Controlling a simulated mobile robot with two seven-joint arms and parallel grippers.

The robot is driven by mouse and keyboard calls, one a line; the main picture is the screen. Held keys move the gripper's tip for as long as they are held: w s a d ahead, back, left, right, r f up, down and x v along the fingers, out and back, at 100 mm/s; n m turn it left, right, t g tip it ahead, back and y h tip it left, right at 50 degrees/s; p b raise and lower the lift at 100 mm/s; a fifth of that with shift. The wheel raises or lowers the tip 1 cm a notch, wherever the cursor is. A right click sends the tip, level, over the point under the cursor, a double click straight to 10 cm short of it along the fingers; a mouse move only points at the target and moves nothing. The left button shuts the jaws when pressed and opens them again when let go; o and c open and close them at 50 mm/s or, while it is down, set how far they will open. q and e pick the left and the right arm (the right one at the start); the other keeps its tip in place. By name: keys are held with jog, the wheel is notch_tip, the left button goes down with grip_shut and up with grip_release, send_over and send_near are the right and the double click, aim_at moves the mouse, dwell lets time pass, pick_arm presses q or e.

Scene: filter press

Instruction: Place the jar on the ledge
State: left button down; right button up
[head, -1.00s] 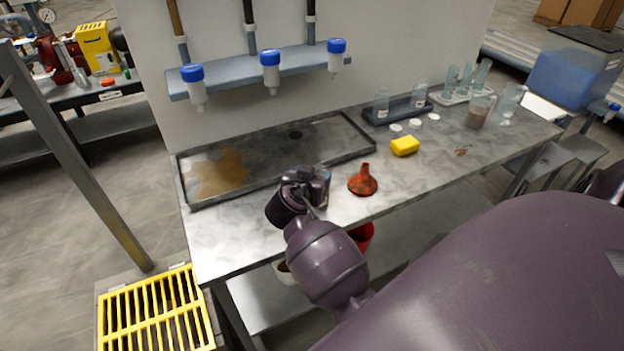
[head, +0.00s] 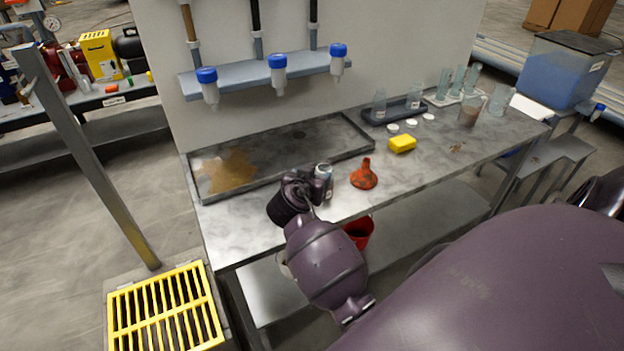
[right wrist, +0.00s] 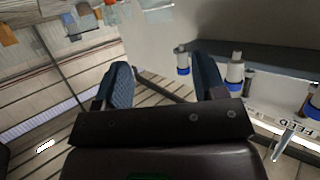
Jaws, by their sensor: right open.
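My right gripper (right wrist: 163,85) is open and empty in the right wrist view; the ledge's bottles (right wrist: 235,70) show there on the right.
Racks and beakers fill the bench's far right. A yellow grating (head: 165,310) is on the floor at left.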

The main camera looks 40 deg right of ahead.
jog(key=s+a+f+n+t+y, duration=0.1)
jog(key=s+a+f+n+y, duration=0.3)
jog(key=s, duration=0.3)
jog(key=s+a+f+n+t+y, duration=0.1)
jog(key=s+a+f+n+y, duration=0.2)
jog(key=s+f, duration=0.3)
jog(key=s+a+f+n+t+y, duration=0.2)
jog(key=s+a+f+n+y, duration=0.2)
jog(key=s, duration=0.5)
jog(key=shift+a+f+n+y, duration=0.3)
jog(key=shift+a+f+n, duration=0.25)
jog(key=shift+f+n, duration=0.2)
jog(key=shift+f, duration=0.1)
jog(key=shift+w+f+b, duration=0.15)
jog(key=shift+b, duration=0.25)
